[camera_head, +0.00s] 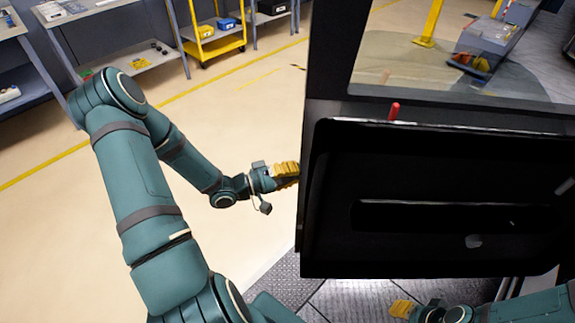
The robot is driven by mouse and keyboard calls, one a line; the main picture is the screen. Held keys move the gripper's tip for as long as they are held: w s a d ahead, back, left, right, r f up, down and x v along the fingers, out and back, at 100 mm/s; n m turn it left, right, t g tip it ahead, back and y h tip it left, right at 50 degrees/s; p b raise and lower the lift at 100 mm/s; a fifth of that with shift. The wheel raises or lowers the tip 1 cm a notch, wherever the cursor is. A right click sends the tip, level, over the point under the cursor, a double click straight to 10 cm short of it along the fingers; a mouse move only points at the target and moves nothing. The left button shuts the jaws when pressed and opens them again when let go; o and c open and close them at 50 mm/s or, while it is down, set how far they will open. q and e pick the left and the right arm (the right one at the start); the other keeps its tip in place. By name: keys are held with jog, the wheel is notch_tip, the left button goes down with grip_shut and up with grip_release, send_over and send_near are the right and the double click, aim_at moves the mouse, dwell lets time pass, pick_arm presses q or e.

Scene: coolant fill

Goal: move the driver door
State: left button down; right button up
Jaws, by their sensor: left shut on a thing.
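The driver door (420,160) is a large black panel with a window opening at its top, filling the right half of the head view. A small red peg (394,110) stands on its sill. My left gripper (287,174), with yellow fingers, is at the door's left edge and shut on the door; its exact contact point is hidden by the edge. My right gripper (402,308), also yellow-fingered, is low at the bottom edge, below the door. Its fingers are seen too poorly to tell whether they are open or shut.
Dark textured floor plates (345,298) lie under the door. Workbenches (120,60) and a yellow cart (215,40) stand at the back left. The beige floor (130,230) left of the door is clear. Grey equipment (485,45) shows through the window.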

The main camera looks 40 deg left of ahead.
pick_arm(q)
jog(key=shift+w+d+r+h, duration=0.15)
jog(key=shift+w+d+h, duration=0.15)
jog(key=shift+d, duration=0.3)
jog(key=shift+s, duration=0.1)
jog(key=v, duration=1.3)
jog(key=shift+a, duration=0.25)
